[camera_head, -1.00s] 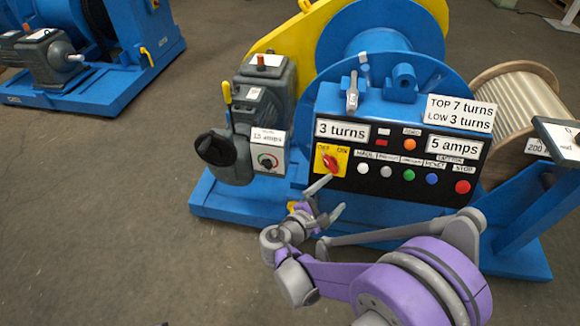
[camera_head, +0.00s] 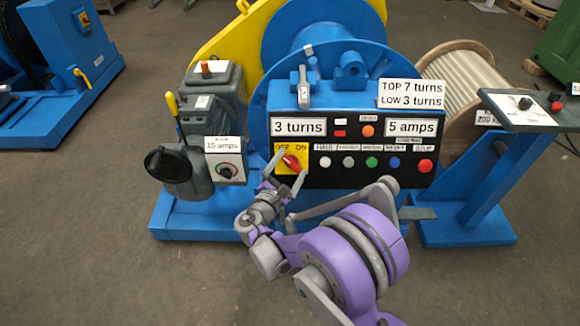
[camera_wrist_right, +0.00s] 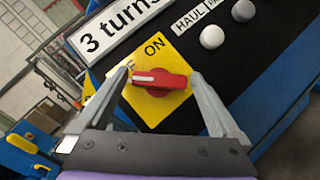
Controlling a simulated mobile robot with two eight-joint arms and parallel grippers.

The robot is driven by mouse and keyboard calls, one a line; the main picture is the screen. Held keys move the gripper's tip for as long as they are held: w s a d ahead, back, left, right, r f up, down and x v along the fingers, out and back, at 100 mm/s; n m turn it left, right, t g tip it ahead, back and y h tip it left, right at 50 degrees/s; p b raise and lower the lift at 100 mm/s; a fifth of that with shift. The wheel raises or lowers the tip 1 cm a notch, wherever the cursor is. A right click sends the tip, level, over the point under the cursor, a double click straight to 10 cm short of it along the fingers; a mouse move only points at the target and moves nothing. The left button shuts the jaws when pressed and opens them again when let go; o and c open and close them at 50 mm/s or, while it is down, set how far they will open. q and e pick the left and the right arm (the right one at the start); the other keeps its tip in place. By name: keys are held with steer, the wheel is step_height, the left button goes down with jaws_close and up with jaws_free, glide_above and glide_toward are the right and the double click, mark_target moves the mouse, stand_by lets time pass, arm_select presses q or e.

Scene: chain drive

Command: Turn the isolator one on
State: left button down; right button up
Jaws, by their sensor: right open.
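The isolator is a red rotary knob (camera_head: 291,161) on a yellow plate (camera_head: 281,169) marked OFF and ON, at the left end of the black control panel. In the right wrist view the red knob (camera_wrist_right: 159,80) has a white mark at its left end, towards the partly hidden OFF label; the ON label (camera_wrist_right: 155,45) is clear. My right gripper (camera_head: 284,171) is open, its fingers on either side of the knob. In the right wrist view the open fingers (camera_wrist_right: 160,84) flank the knob with a gap on the right; contact on the left is unclear. My left gripper is not visible.
The black panel (camera_head: 350,178) carries white, green, blue and red buttons right of the isolator. A grey box labelled 15 amps (camera_head: 225,160) and a grey motor (camera_head: 212,100) stand to the left. A blue pedestal (camera_head: 500,180) stands right. Floor in front is clear.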

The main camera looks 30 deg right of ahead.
steer(key=shift+w+d, duration=0.1)
steer(key=shift+d, duration=0.05)
steer(key=shift+c, duration=0.3)
steer(key=c, duration=1.1)
